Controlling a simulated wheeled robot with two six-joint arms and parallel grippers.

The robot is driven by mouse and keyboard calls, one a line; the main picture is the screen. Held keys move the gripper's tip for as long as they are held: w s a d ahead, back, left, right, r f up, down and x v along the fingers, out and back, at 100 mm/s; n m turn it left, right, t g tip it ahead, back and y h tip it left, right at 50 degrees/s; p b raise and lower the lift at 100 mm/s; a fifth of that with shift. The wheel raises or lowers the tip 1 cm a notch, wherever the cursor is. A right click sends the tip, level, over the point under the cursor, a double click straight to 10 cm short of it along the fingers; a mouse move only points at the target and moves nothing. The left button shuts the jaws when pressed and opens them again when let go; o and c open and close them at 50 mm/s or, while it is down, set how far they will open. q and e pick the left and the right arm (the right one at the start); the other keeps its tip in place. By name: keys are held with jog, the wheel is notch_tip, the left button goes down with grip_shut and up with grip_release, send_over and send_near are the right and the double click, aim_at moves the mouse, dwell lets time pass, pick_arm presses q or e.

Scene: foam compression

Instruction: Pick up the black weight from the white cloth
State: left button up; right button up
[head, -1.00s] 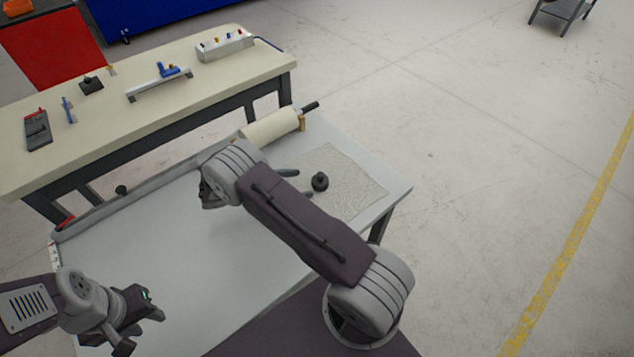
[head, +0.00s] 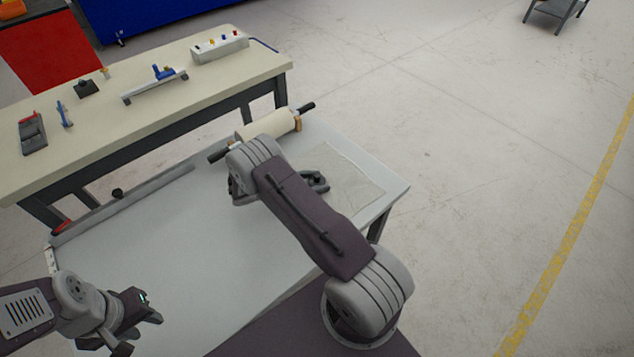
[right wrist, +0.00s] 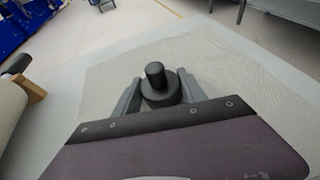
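The black weight is a round base with a knob on top. In the right wrist view the black weight (right wrist: 158,88) stands upright on the white cloth (right wrist: 232,78), between my right gripper's fingers (right wrist: 160,93). Both fingers lie against the sides of its base. In the head view my right gripper (head: 319,181) is at the left part of the cloth (head: 352,180), and its fingers largely hide the weight. My left gripper (head: 142,333) is open and empty over the lower left of the table.
The grey-white table (head: 170,245) is mostly clear. A cream roller (head: 268,124) with black handles lies near its back edge, beside the cloth. A cream bench (head: 100,130) behind it carries several small tools and fixtures.

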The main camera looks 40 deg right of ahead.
aim_at(318, 175)
grip_shut()
jog(key=shift+r, duration=0.15)
jog(key=shift+r, duration=0.25)
jog(key=r, duration=0.4)
jog(key=shift+s+p, duration=0.2)
jog(key=shift+p, duration=0.2)
jog(key=s+d+r, duration=0.1)
jog(key=s+r, duration=0.2)
jog(key=s, duration=0.2)
jog(key=s+d+r+p, duration=0.1)
jog(key=s+r, duration=0.2)
jog(key=s, duration=0.3)
jog(key=shift+r, duration=0.15)
